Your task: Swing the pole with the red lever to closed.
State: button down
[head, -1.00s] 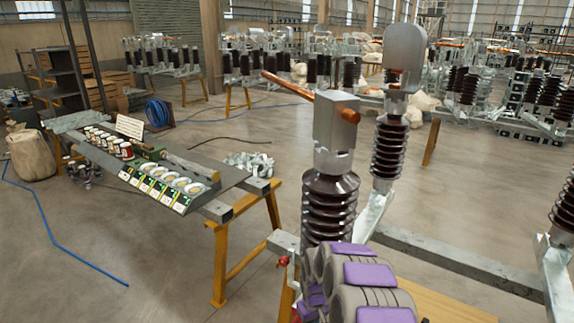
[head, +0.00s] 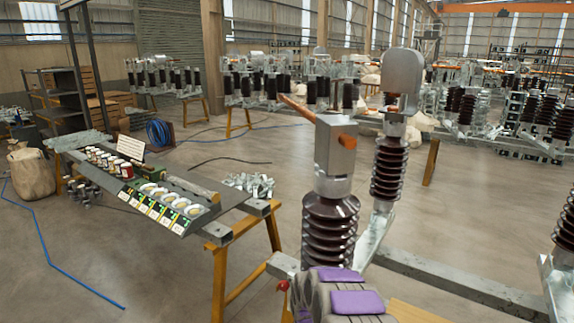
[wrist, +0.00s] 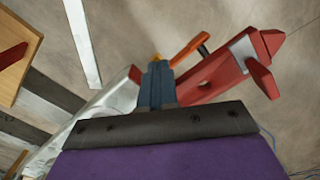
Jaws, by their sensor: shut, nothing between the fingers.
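The pole's near insulator (head: 330,228) is brown and ribbed, with a grey metal head (head: 335,148). A copper rod (head: 299,109) runs from this head toward the upper left, apart from the far insulator's rounded grey cap (head: 403,72). A small red part (head: 283,286) shows at the base, mostly hidden by my purple and grey arm. In the wrist view, a red lever assembly (wrist: 215,72) lies just right of my gripper, with an orange bar (wrist: 190,47) beside it. My gripper (wrist: 157,68) is shut and empty. I cannot tell whether it touches the red part.
A workbench (head: 235,198) with jars and labelled dishes stands to the left. A grey beam (head: 450,280) runs right from the pole base. A blue hose (head: 50,255) lies on the floor. Floor between the bench and back rows is mostly clear.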

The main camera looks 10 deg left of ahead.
jog(key=shift+a, duration=0.85)
jog(key=shift+w+a, duration=0.1)
jog(key=shift+w+a+p, duration=0.2)
jog(key=shift+a, duration=0.5)
jog(key=shift+w+a+p, duration=0.15)
jog(key=shift+a+p, duration=0.05)
jog(key=shift+a, duration=0.45)
jog(key=shift+w+a, duration=0.3)
jog(key=shift+a, duration=0.4)
jog(key=shift+w+a, duration=0.3)
jog(key=shift+a, duration=0.4)
jog(key=shift+p, duration=0.3)
jog(key=shift+w+a, duration=0.4)
jog(key=shift+a, duration=0.25)
jog(key=shift+w+a, duration=0.4)
jog(key=shift+a, duration=0.3)
